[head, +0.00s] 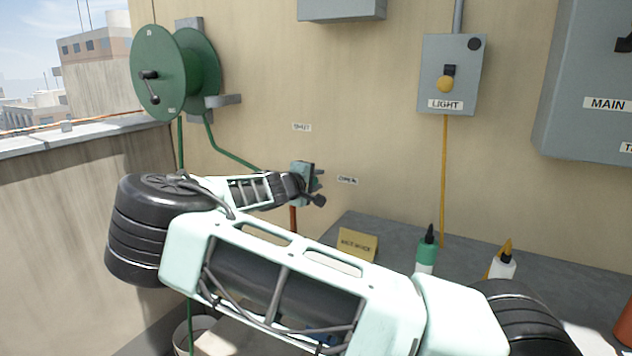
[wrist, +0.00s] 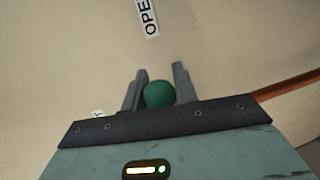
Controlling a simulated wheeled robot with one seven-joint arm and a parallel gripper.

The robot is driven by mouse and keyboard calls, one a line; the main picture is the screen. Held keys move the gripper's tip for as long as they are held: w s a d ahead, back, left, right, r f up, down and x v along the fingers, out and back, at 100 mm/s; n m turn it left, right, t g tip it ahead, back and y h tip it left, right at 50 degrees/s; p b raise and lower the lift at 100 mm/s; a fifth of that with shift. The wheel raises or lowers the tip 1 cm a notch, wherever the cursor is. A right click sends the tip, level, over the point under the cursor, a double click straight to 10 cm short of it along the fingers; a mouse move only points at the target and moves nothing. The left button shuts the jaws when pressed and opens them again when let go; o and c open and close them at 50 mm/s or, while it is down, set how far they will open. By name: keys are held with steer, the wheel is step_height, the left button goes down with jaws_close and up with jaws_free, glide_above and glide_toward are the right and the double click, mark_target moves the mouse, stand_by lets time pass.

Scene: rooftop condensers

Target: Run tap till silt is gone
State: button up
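My gripper (wrist: 160,68) points at the tan wall, and its two fingers stand close on either side of a round green knob (wrist: 159,94). It looks shut on the knob, with little or no gap at the sides. A label reading "OPE", cut off by the frame, is above it in the wrist view. In the head view my gripper (head: 305,184) is at the wall, hiding most of the tap. A reddish pipe (head: 293,220) runs below it. A pale bucket (head: 185,336) stands low behind my arm, mostly hidden. No water or silt shows.
A green hose reel (head: 168,75) hangs on the wall at left; its hose (head: 228,152) runs towards the tap. Grey electrical boxes (head: 453,75) are above.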

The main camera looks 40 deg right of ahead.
steer(key=o, duration=0.4)
steer(key=shift+a, duration=0.1)
steer(key=b+v, duration=0.1)
steer(key=v, duration=1.6)
steer(key=shift+s+a+r, duration=0.1)
steer(key=shift+s, duration=0.05)
steer(key=c, duration=0.5)
steer(key=f+n+h, duration=0.1)
steer(key=f, duration=0.1)
steer(key=d+f+n+g+h+b, duration=0.1)
steer(key=f+n, duration=0.1)
steer(key=w+d+f+n+g+h+b, duration=0.1)
steer(key=f+n+h, duration=0.1)
steer(key=f, duration=0.1)
steer(key=shift+w+d, duration=0.1)
jaws_close()
step_height(320, 180, down, 11)
steer(key=w+n+t+h+b, duration=0.25)
steer(key=n+h, duration=0.25)
steer(key=n, duration=0.4)
steer(key=d+r+p, duration=0.3)
steer(key=d+r, duration=0.6)
steer(key=shift+w+d+r+p, duration=0.25)
steer(key=shift+d+p, duration=0.1)
steer(key=shift+p, duration=0.05)
